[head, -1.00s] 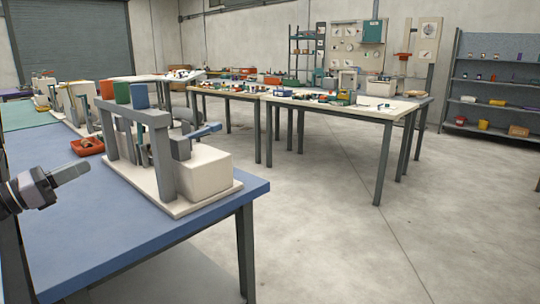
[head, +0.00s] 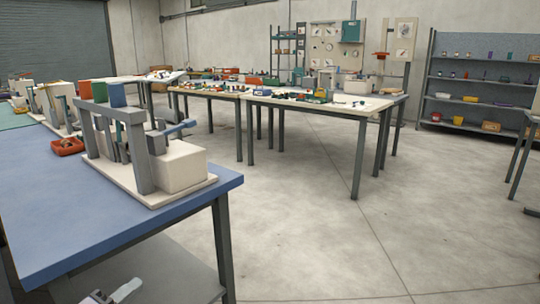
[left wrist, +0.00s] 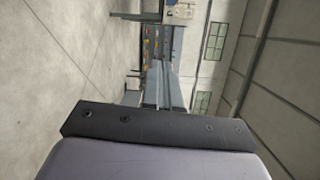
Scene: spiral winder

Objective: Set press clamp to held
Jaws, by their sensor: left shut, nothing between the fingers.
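A bench machine stands on the blue table (head: 95,221). It has a cream base, a cream block (head: 182,167), a grey frame (head: 135,150) and a blue lever (head: 178,130) that sticks out to the right, slightly raised. I cannot tell for sure which part is the press clamp, or its setting. My left gripper (head: 128,289) is at the bottom left of the head view, low in front of the table and well apart from the machine. In the left wrist view its fingers (left wrist: 158,84) are shut and empty. My right gripper is not in view.
A red tray (head: 67,146) lies left of the machine. Similar machines (head: 55,103) stand farther back. Cluttered tables (head: 333,105) and a shelf (head: 480,82) are beyond. The concrete floor right of the blue table is clear.

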